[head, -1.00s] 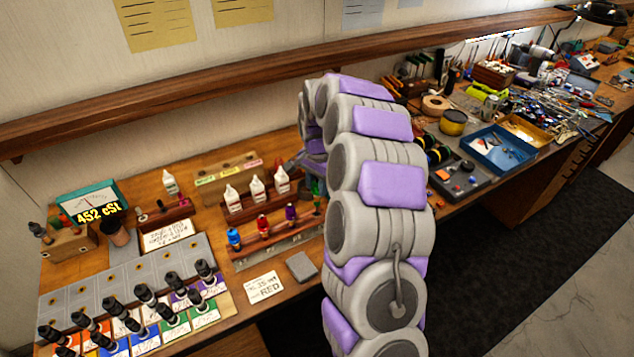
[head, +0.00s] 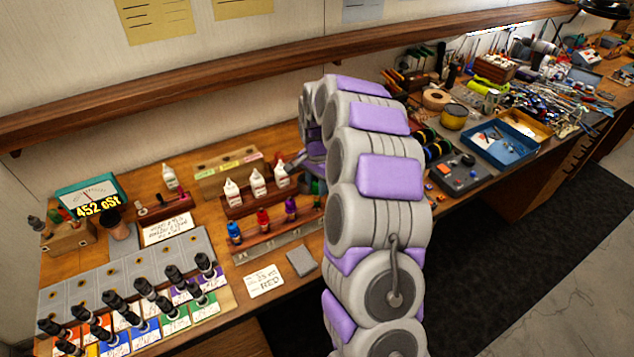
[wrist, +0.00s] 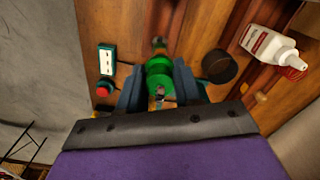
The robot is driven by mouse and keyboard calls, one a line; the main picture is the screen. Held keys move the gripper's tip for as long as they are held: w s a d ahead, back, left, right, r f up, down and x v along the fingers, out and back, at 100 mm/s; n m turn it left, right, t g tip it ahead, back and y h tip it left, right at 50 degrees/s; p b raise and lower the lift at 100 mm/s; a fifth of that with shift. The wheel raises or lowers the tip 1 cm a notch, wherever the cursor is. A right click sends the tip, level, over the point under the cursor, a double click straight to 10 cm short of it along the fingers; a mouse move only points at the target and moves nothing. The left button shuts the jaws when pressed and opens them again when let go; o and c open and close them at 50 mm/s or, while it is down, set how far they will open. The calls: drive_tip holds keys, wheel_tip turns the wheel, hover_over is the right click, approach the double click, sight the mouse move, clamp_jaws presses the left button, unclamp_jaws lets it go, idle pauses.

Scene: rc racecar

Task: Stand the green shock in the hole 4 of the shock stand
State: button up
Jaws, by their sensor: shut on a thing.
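The green shock (wrist: 160,78) is between the jaws of my gripper (wrist: 162,92) in the wrist view. My gripper is shut on it. In the head view the green shock (head: 317,187) shows only in part beside my arm, at the right end of the shock stand (head: 285,240). The stand is a wooden bar holding a blue shock (head: 235,232), a red shock (head: 263,219) and a purple shock (head: 291,207). My arm hides the stand's right end, so I cannot tell whether the green shock's lower end is in a hole.
White bottles (head: 257,184) stand in a wooden rack behind the stand. A grey block (head: 302,261) and a note card (head: 264,281) lie in front. Several black-topped shocks (head: 145,288) stand at the lower left. A bottle (wrist: 268,45) shows right of my gripper in the wrist view.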

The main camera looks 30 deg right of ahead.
sight(317, 191)
drive_tip(key=shift+f+b, duration=0.3)
drive_tip(key=shift+f, duration=1.25)
drive_tip(key=o, duration=1.1)
wheel_tip(317, 191, up, 17)
drive_tip(key=shift+r+p, duration=0.2)
drive_tip(key=shift+p, duration=0.7)
